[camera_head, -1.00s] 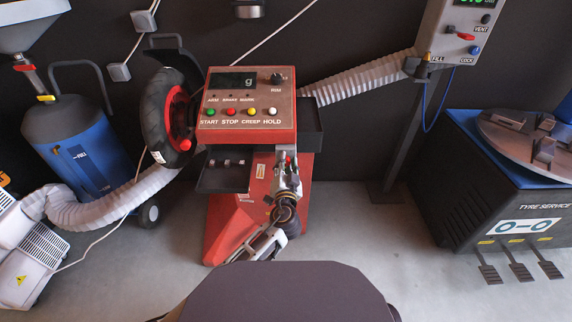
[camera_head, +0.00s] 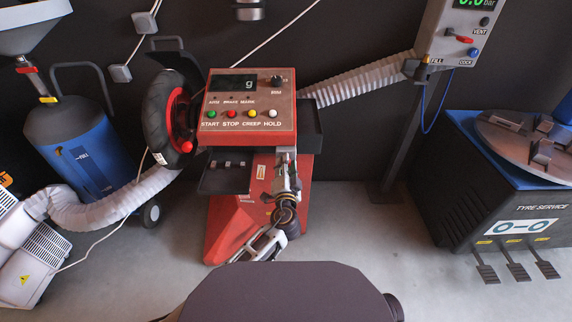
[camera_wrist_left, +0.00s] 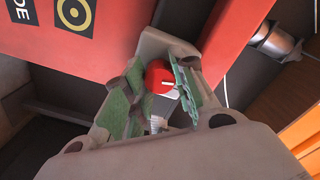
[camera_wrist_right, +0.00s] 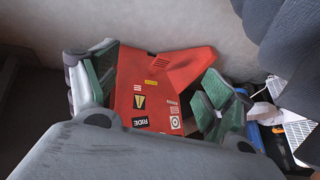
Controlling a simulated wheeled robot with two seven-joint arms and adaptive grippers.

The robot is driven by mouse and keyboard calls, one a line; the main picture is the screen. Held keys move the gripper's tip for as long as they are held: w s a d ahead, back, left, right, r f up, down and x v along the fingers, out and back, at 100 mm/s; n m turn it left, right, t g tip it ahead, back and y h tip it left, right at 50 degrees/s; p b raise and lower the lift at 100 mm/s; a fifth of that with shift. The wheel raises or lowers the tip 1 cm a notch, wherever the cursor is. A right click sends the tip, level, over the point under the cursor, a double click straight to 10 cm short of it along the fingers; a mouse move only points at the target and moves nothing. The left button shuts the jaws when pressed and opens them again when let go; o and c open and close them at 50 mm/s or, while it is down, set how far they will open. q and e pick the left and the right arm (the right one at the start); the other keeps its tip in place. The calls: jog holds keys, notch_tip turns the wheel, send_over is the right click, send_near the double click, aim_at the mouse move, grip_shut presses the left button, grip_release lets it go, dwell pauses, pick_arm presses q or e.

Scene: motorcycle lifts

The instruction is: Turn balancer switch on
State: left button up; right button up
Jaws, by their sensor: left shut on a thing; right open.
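The wheel balancer (camera_head: 250,190) is red, with a front panel (camera_head: 245,100) that has a display showing "g" and START, STOP, CREEP and HOLD buttons. In the left wrist view a round red switch knob (camera_wrist_left: 160,76) with a white mark sits between the green-padded fingers of my left gripper (camera_wrist_left: 157,93). The gripper is shut on the knob. In the head view my left gripper (camera_head: 286,160) is just below the panel's right end, and hides the knob. My right gripper (camera_wrist_right: 155,85) is open and empty, with the red balancer base (camera_wrist_right: 150,90) visible beyond its fingers.
A tyre (camera_head: 160,115) is mounted at the balancer's left. A blue tank (camera_head: 85,145) stands at the left. A tyre changer (camera_head: 500,190) with pedals and a grey inflator box (camera_head: 462,30) are at the right. Grey floor (camera_head: 370,235) is free between balancer and tyre changer.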

pick_arm(q)
jog(key=shift+d+m+p, duration=0.15)
jog(key=shift+m+p, duration=2)
jog(key=shift+m, duration=2.15)
pick_arm(e)
notch_tip(320, 180, up, 9)
jog(key=s+d+g+h, duration=0.1)
jog(key=d, duration=0.1)
jog(key=shift+d+r+n+g+h, duration=0.15)
jog(key=shift+d+n+g+h, duration=0.15)
jog(key=shift+g, duration=0.1)
jog(key=shift+s, duration=0.1)
pick_arm(q)
jog(key=o, duration=1)
jog(key=shift+o, duration=0.2)
jog(key=shift+r, duration=0.1)
